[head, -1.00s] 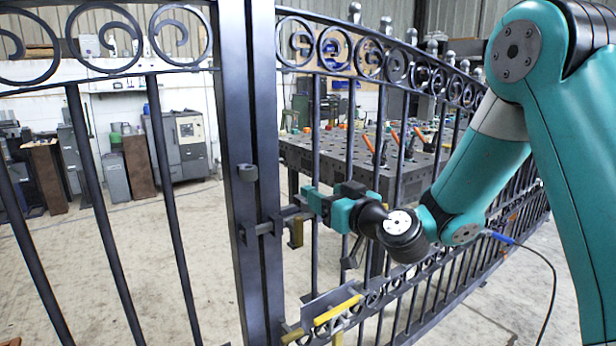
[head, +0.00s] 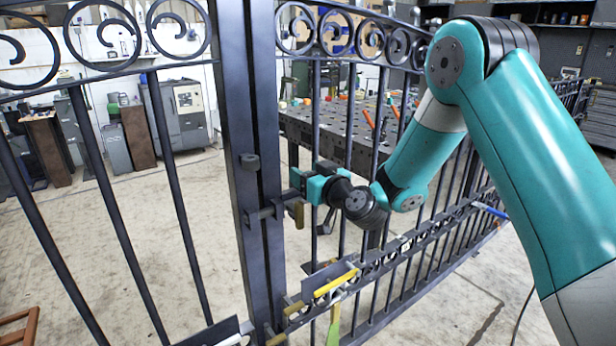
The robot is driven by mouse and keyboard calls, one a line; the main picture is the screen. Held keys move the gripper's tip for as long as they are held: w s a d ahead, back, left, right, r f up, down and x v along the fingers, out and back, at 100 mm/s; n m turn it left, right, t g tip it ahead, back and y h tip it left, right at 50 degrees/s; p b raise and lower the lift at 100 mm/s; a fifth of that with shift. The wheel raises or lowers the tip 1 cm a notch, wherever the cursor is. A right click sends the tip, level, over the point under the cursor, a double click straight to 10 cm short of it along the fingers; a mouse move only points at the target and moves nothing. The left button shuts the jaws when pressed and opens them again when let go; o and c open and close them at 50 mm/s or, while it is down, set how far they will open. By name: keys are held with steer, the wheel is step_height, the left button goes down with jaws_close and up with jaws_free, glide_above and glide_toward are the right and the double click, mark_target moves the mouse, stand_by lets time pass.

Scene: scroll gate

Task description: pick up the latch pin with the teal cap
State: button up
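In the head view, my gripper (head: 301,183) has teal and dark parts. It is beside the gate's centre post (head: 257,120), just above the right end of the dark latch bolt (head: 264,213). A short brass-coloured piece (head: 298,214) hangs at that end of the bolt, just below my gripper. The gripper is small and seen from behind, so its finger opening and any contact with the bolt are unclear. I cannot make out a latch pin with a teal cap apart from the teal of my gripper.
A ledge with a yellow bar (head: 336,282) sits low on the gate, with a green strip (head: 333,326) below it. Dark gate bars (head: 171,170) stand left of the post. A perforated worktable (head: 322,128) is behind the gate. Pale floor lies open beyond the bars.

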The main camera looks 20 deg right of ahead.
steer(key=c, duration=0.9)
steer(key=shift+c, duration=0.2)
